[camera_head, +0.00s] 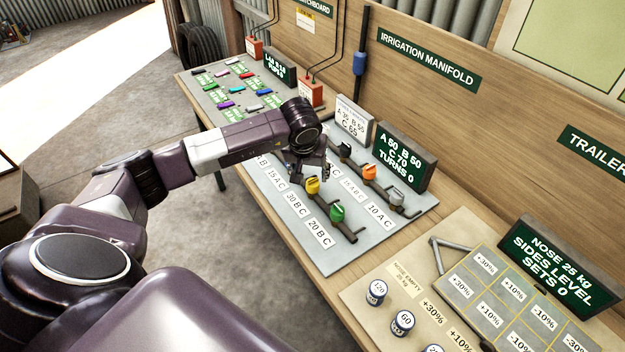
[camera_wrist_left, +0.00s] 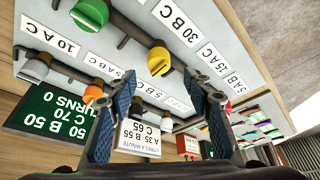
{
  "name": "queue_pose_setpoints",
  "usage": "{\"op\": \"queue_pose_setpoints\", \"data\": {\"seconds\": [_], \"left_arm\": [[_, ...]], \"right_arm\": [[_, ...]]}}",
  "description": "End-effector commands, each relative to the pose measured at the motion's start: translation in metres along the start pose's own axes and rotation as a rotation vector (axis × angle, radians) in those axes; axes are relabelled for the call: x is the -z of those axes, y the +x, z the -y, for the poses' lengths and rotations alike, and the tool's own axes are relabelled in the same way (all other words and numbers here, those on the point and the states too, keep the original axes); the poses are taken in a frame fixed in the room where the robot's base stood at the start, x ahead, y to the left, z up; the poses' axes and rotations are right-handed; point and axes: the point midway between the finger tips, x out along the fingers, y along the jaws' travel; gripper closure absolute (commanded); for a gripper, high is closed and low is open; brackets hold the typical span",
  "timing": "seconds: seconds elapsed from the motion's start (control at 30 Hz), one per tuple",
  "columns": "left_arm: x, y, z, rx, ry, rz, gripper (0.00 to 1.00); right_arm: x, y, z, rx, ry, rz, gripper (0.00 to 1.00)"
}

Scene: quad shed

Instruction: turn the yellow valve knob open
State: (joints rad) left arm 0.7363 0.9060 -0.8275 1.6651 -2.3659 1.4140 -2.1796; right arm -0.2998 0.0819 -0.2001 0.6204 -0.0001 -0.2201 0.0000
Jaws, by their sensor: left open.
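The yellow valve knob (camera_head: 312,186) stands on a dark pipe of the grey valve panel (camera_head: 372,238), beside a "30 B C" label. In the left wrist view the yellow knob (camera_wrist_left: 159,61) is above the gap between the fingertips. My left gripper (camera_head: 308,170) is at the panel, just behind the yellow knob. In the wrist view its blue fingers (camera_wrist_left: 165,85) are spread apart with nothing between them. The knob looks clear of both fingers; the exact distance is hard to tell. My right gripper is not in view.
Close by are a green knob (camera_head: 337,213), an orange knob (camera_head: 369,173), a grey knob (camera_head: 396,197) and a black knob (camera_head: 345,150). A green display (camera_head: 402,158) reading "TURNS 0" and a white sign (camera_head: 354,120) stand behind. Numbered cans (camera_head: 402,323) are at right front.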

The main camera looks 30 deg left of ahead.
Motion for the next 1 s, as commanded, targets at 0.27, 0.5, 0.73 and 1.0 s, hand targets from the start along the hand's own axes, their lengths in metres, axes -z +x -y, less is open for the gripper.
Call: {"op": "queue_pose_setpoints", "data": {"seconds": [0.27,0.5,0.73,1.0], "left_arm": [[-0.001,0.041,-0.002,-0.003,-0.003,0.005,0.54],[-0.001,0.059,-0.002,-0.005,-0.002,0.002,0.54],[-0.001,0.063,-0.002,-0.004,-0.002,0.001,0.54],[-0.001,0.062,-0.002,-0.005,-0.002,0.001,0.74]], "right_arm": [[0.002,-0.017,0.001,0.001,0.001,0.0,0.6],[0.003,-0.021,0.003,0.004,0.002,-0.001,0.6],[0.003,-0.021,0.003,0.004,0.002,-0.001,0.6],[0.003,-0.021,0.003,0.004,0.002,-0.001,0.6]]}}
